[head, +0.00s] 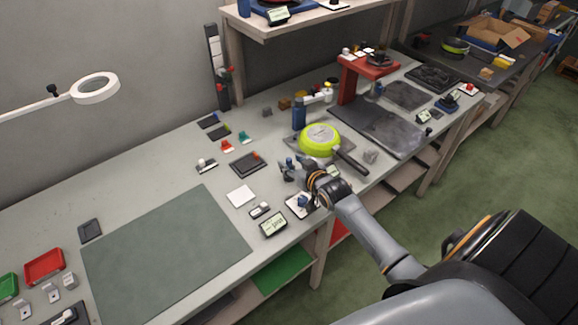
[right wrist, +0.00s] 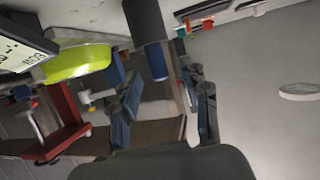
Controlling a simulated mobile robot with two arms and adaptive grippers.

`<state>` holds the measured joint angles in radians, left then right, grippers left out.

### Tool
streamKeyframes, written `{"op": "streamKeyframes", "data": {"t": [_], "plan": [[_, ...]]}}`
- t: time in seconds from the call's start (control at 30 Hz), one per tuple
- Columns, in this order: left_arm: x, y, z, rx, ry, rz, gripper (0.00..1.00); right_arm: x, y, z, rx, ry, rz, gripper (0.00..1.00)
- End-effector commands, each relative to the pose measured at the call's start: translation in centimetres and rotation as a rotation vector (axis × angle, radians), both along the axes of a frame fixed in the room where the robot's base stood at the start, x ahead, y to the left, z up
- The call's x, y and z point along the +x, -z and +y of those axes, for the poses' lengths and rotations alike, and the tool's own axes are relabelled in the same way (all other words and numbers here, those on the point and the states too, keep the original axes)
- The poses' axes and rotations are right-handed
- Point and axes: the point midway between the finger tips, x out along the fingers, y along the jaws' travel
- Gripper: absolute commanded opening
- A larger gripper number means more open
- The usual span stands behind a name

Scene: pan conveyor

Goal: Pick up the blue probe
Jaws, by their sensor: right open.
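An upright dark cylinder with a blue end, which looks like the blue probe (right wrist: 157,62), shows close up in the right wrist view. Its blue end lies between the two spread fingers of my right gripper (right wrist: 165,85), with a visible gap to the right finger. I cannot tell whether either finger touches it. In the head view my right gripper (head: 289,168) is open, low over the workbench, just in front of the green pan (head: 320,138). There the probe is hard to separate from the blue fingers. My left gripper is not in view.
A blue bottle (head: 299,114) stands behind the pan. A red stand (head: 352,82) is at the back right. Small displays (head: 273,224) and a white pad (head: 241,195) lie near the gripper. The green mat (head: 165,255) at left is clear.

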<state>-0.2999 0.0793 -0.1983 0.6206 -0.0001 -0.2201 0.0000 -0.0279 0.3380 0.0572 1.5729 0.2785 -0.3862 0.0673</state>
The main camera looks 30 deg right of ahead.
Motion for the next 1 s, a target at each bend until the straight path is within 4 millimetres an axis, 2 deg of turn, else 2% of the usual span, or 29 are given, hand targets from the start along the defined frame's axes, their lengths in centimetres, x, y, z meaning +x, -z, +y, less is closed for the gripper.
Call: {"op": "streamKeyframes", "data": {"t": [0.2,0.47,0.5,0.7,0.73,1.0], "plan": [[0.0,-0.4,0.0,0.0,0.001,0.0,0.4,2.2,0.8,-0.2,0.0,0.0,0.0,0.46],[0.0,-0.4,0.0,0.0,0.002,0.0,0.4,2.4,1.0,-0.2,0.0,0.0,0.0,0.46],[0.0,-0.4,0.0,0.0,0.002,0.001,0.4,2.4,1.0,-0.2,0.0,0.0,0.0,0.44],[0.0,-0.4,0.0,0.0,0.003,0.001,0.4,2.4,1.0,-0.2,-0.001,0.0,0.0,0.03],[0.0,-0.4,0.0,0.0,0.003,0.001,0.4,2.3,1.0,-0.2,-0.001,0.0,0.0,0.0],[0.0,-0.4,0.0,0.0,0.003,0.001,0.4,2.4,1.0,-0.2,-0.001,0.0,0.0,0.0]]}}
